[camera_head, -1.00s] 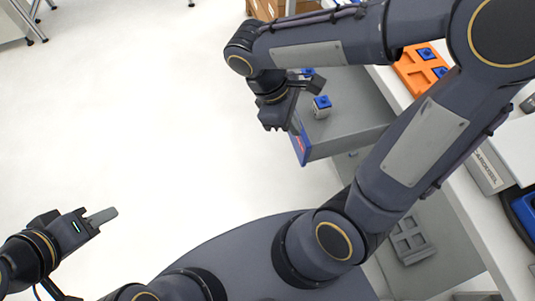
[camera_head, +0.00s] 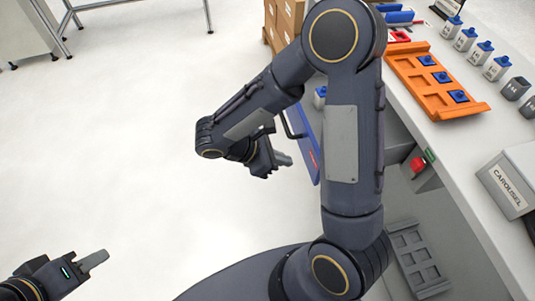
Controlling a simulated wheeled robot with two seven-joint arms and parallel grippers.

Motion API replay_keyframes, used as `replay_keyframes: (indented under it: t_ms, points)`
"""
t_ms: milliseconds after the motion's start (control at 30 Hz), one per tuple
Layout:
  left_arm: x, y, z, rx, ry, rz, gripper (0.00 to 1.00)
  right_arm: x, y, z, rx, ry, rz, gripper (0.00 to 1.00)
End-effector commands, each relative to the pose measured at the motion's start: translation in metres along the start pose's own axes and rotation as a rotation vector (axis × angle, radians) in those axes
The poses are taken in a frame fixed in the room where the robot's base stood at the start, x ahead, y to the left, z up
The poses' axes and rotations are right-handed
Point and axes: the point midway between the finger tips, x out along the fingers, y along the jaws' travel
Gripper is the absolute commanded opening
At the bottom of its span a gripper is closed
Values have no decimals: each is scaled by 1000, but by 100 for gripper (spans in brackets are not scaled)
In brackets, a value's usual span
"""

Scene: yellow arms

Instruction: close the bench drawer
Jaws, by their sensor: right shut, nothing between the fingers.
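The bench drawer stands open, sticking out from the bench to the left. Its blue front panel (camera_head: 307,150) and dark handle (camera_head: 291,124) show left of my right arm, which hides most of the drawer body. A small grey piece with a blue top (camera_head: 320,92) sits in the drawer. My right gripper (camera_head: 287,160) is shut and empty, just outside the blue front panel; I cannot tell whether it touches. My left gripper (camera_head: 98,260) looks shut and empty, low at the left over the floor, far from the drawer.
The white bench top (camera_head: 455,150) runs down the right side. It carries an orange tray (camera_head: 410,72) with blue pieces, several grey bottles and a carousel box (camera_head: 512,180). Cardboard boxes (camera_head: 285,20) stand behind the drawer. The floor at left is clear.

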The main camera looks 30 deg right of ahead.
Motion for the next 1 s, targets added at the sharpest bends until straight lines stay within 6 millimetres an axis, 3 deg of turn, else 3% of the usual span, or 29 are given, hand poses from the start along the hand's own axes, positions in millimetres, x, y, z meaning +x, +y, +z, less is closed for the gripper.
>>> replay_keyframes:
  t_ms: [33,300,833,1000]
  points:
    - [2,-1,1,0,0,0,36,11,-1,0,-2,-2,-5,0]
    - [-1,1,-1,0,0,0,36,33,-1,24,0,1,-2,0]
    - [-1,1,-1,0,0,0,36,37,-1,28,0,0,-1,0]
    - [-2,1,-1,0,0,0,36,48,-1,38,2,-1,-3,0]
